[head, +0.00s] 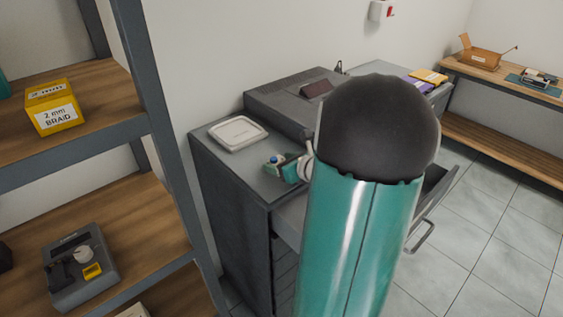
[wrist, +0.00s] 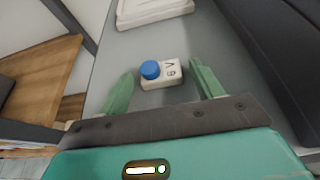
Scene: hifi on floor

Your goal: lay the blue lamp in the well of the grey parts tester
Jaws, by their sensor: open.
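The blue lamp, a small white block with a blue dome and dark lettering, lies on the grey cabinet top between my fingertips in the wrist view (wrist: 173,74). Its blue dome also shows in the head view (head: 274,159). My gripper (wrist: 162,70) is open, with a green finger on each side of the lamp and gaps on both sides. In the head view my gripper (head: 284,166) is partly hidden by my own arm. A grey device that looks like the parts tester (head: 80,283) sits on the lower wooden shelf at left, with a white round part and a yellow part.
A yellow box (head: 52,106) stands on the upper shelf. A grey shelf post (head: 165,130) rises between shelves and cabinet. A drawer (head: 432,190) stands open at right.

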